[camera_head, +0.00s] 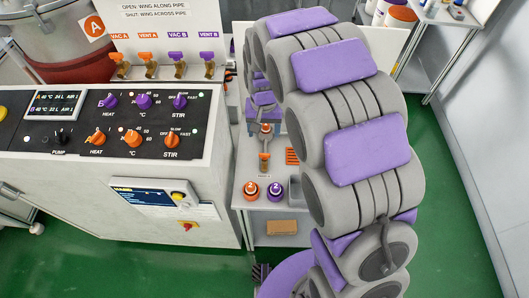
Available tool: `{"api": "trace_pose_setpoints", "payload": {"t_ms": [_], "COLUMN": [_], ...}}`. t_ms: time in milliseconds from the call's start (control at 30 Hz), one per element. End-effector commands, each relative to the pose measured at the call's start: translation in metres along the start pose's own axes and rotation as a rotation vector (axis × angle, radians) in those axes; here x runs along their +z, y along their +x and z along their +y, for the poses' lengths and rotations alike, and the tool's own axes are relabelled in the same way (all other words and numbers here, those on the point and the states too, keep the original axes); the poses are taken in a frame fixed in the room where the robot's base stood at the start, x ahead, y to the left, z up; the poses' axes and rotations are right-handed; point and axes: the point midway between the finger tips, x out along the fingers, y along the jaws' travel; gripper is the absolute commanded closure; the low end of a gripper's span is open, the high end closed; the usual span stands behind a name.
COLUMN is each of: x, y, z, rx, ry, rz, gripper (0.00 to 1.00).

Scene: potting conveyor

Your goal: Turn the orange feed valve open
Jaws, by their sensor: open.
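A valve with an orange handle and a metal body (264,158) stands upright on the small grey station right of the control cabinet. It looks like the feed valve; its label is too small to read. My grey and purple arm rises through the right half of the view and bends over behind itself. At its far end my gripper (264,122) appears small, just above and behind the valve, with its jaws open. I cannot tell whether it touches the valve.
The control cabinet (105,165) with knobs and a screen fills the left. Several orange and purple vent and vacuum valves (165,65) stand above it. Orange (250,190) and purple (275,190) round parts sit below the valve. Green floor (445,240) is clear at right.

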Motion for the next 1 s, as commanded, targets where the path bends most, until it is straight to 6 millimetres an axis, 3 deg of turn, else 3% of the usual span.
{"api": "trace_pose_setpoints", "payload": {"t_ms": [100, 500, 700, 1000], "x": [0.001, 0.0, 0.001, 0.0], "y": [0.027, 0.1, 0.12, 0.124], "z": [0.0, 0.001, 0.0, 0.001], "rx": [0.001, -0.002, 0.0, -0.001], "ry": [0.0, 0.0, 0.0, 0.0], "rz": [-0.003, 0.001, -0.002, 0.001], "gripper": [0.31, 0.31, 0.31, 0.31]}}
